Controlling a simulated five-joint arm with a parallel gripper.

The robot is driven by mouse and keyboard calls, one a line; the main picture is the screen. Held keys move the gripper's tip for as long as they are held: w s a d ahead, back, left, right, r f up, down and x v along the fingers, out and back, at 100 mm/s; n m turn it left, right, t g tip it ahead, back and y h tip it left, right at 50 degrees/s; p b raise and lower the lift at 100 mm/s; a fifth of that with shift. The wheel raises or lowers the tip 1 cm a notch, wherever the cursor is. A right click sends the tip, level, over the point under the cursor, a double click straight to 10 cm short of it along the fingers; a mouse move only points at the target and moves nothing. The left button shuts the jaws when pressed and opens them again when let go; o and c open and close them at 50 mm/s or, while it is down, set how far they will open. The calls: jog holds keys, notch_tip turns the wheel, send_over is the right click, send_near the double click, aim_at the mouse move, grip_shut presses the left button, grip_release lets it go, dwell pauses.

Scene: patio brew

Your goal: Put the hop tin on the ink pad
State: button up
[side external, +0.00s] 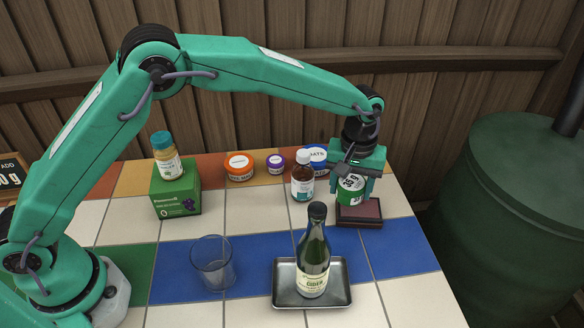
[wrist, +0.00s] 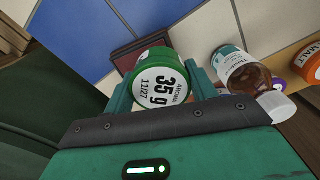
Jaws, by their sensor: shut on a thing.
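The hop tin (side external: 350,188) is a green tin with a white label on its lid; the wrist view shows "35 g" on that label (wrist: 161,88). My gripper (side external: 353,184) is shut on the tin, one finger on each side. The ink pad (side external: 359,214) is a dark red pad in a dark case near the right table edge. In the wrist view the pad (wrist: 136,48) is partly hidden behind the tin.
A brown bottle with a white cap (side external: 303,180) stands close left of the pad, with a blue-lidded tin (side external: 318,153) behind it. A green bottle (side external: 314,255) stands on a metal tray (side external: 340,290) in front. A glass (side external: 212,265) and a green box (side external: 176,196) stand farther left.

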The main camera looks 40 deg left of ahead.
aim_at(349, 198)
jog(key=shift+f, duration=1.9)
jog(key=shift+f, duration=0.15)
jog(key=o, duration=1)
notch_tip(349, 198, up, 12)
jog(key=shift+f, duration=0.1)
jog(key=shift+r, duration=0.3)
jog(key=shift+a, duration=0.1)
